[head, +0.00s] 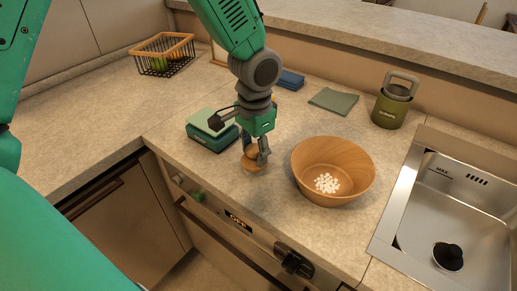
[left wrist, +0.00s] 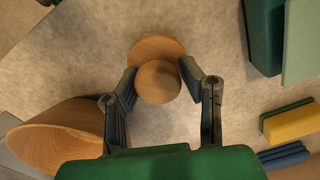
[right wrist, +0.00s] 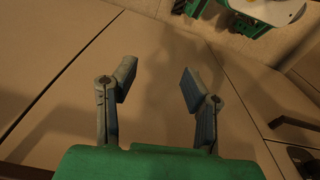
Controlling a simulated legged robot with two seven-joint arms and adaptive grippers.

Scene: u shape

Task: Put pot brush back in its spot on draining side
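The pot brush, a round wooden knob on a wider wooden base, stands on the counter by its front edge in the head view (head: 252,165). It also shows in the left wrist view (left wrist: 158,82). My left gripper (head: 256,154) points down over it, with open fingers on either side of the knob (left wrist: 158,75); a firm grip does not show. The bristles are hidden. My right gripper (right wrist: 158,82) is open and empty in the right wrist view, above cabinet fronts. The steel sink (head: 413,205) is at the right; the brush's spot is not clearly visible.
A wooden bowl with white pieces (head: 307,160) stands right of the brush. A green scale-like box (head: 205,139) is at its left. A green canister (head: 390,112), a folded cloth (head: 334,101) and a wire basket (head: 181,64) stand farther back.

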